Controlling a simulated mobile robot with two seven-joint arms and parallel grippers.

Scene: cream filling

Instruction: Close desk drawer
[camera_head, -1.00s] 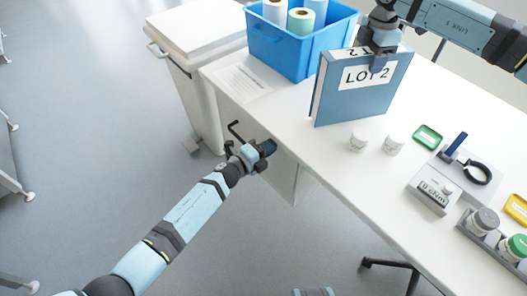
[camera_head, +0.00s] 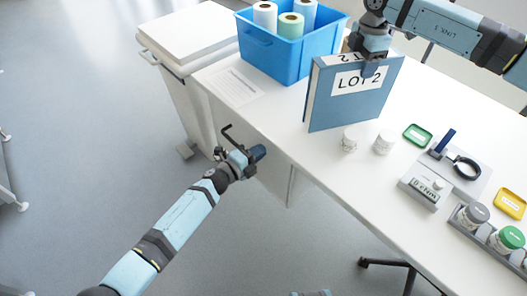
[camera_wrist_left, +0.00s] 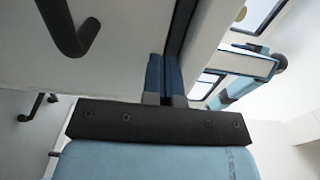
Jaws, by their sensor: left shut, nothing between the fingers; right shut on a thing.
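The desk's drawer front (camera_head: 272,172) is the pale panel under the desk's front edge. It also fills the left of the left wrist view (camera_wrist_left: 115,72). A black bar handle (camera_head: 228,130) juts from it, and shows at the top left of the left wrist view (camera_wrist_left: 68,28). My left gripper (camera_head: 258,153) is shut and empty at the panel, right of the handle. I cannot tell whether its fingertips touch, or how far the drawer stands out. My right gripper (camera_head: 371,68) is shut on the top of the upright blue LOT 2 binder (camera_head: 352,103).
A blue bin (camera_head: 277,58) with paper rolls stands on the white desk (camera_head: 300,145), beside a printed sheet (camera_head: 236,86). White jars (camera_head: 384,143), a green tray (camera_head: 418,134) and a small scale (camera_head: 425,187) lie right of the binder. A white cart (camera_head: 180,50) stands left of the desk.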

